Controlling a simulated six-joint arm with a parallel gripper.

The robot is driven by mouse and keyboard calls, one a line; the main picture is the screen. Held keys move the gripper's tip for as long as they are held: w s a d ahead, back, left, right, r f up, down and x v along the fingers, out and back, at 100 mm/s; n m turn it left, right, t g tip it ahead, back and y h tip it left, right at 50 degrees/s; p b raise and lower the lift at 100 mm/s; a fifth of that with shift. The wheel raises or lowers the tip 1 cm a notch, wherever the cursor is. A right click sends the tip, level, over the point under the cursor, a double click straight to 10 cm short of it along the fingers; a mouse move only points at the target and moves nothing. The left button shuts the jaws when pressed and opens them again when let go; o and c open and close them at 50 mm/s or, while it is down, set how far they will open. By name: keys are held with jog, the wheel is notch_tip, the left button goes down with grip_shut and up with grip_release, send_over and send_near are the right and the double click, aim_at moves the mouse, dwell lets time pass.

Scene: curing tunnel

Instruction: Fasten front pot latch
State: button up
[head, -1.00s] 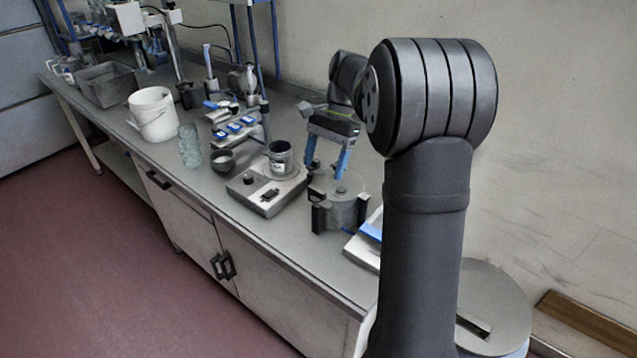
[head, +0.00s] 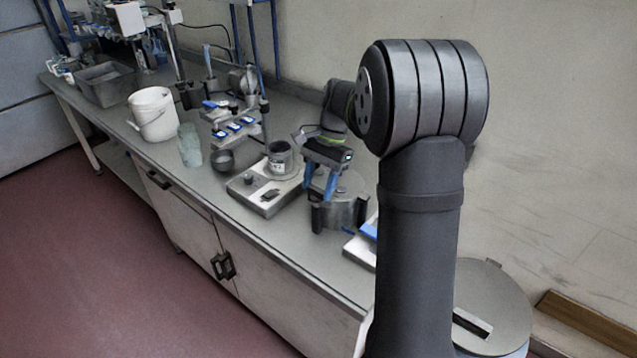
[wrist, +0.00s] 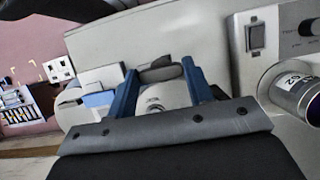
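The metal pot (head: 345,213) stands on the bench with its lid on and dark latch blocks on its side. One dark latch (head: 318,217) is on its left side in the head view. My gripper (head: 320,193) is over the pot, blue fingers pointing down. In the wrist view, its fingers (wrist: 160,70) are spread apart, with the pale pot lid (wrist: 158,97) and a dark rounded latch part (wrist: 160,73) showing between them. I cannot tell whether a finger touches the latch, or whether the latch is fastened. The pot's far side is hidden.
A hotplate (head: 262,200) with a labelled tin (head: 280,160) stands left of the pot. A white-and-blue item (head: 362,245) lies just right of it. A dark bowl (head: 222,161), glass jar (head: 189,146) and white bucket (head: 153,113) stand further left. The bench front strip is clear.

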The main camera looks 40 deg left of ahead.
jog(key=shift+n, duration=0.3)
jog(key=shift+o, duration=0.2)
jog(key=n+h, duration=0.1)
jog(key=n, duration=0.2)
jog(key=shift+a+n+h, duration=0.15)
jog(key=shift+n+h, duration=0.25)
jog(key=n+t+h, duration=0.1)
jog(key=n, duration=0.3)
jog(key=shift+s+a, duration=0.1)
jog(key=shift+c, duration=0.2)
jog(key=n, duration=0.2)
jog(key=n+t+h, duration=0.1)
jog(key=n, duration=0.2)
jog(key=shift+s+t, duration=0.1)
jog(key=shift+t, duration=0.2)
jog(key=shift+s+a+n+t+h, duration=0.15)
jog(key=shift+n+t, duration=0.3)
jog(key=shift+n, duration=0.7)
jog(key=shift+w+d+n+t+h, duration=0.15)
jog(key=shift+n+t, duration=0.3)
jog(key=shift+n, duration=0.7)
jog(key=shift+s+a, duration=0.1)
jog(key=o, duration=1)
jog(key=shift+r, duration=0.1)
